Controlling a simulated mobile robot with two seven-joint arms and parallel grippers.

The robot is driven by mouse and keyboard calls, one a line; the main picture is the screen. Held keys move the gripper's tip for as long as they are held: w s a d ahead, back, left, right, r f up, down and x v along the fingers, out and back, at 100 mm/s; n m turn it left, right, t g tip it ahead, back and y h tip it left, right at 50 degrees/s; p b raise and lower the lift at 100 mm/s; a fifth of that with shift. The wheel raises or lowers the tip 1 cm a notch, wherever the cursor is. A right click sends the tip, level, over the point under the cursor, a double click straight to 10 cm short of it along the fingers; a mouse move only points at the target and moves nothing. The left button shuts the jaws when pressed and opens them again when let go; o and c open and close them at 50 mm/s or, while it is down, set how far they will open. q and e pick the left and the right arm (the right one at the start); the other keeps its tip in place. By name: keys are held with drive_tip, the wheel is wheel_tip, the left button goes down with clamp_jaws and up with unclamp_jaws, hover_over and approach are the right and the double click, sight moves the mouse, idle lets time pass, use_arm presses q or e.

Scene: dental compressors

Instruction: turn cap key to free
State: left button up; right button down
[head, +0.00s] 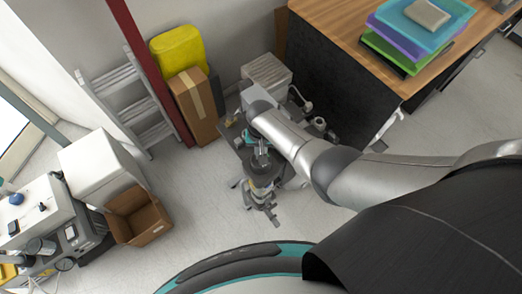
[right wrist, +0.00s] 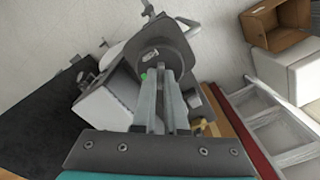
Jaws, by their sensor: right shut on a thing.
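The compressor unit (head: 238,136) stands on the floor near the wall, largely covered by my right arm in the head view. In the right wrist view a dark round cap (right wrist: 162,55) with a small pale label faces my right gripper (right wrist: 159,78). A small green mark (right wrist: 146,76) shows beside the fingertips. The two fingers are close together at the cap's face, shut on a small part there. I take it to be the cap key; the fingers hide most of it, so its angle cannot be told. My left gripper is in neither view.
A wooden-topped desk (head: 335,14) with trays stands right of the compressor. A cardboard box (head: 193,105), a yellow container (head: 178,50), a red post (head: 146,58) and a ladder (head: 128,95) are to its left. An open brown box (head: 138,215) lies farther left. Floor in front is partly clear.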

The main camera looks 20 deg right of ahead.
drive_tip(key=n, duration=0.3)
drive_tip(key=shift+n, duration=0.4)
drive_tip(key=shift+n+p, duration=0.4)
drive_tip(key=shift+n, duration=1.5)
drive_tip(key=c, duration=0.9)
unclamp_jaws()
drive_tip(key=shift+c, duration=0.2)
drive_tip(key=shift+r, duration=0.1)
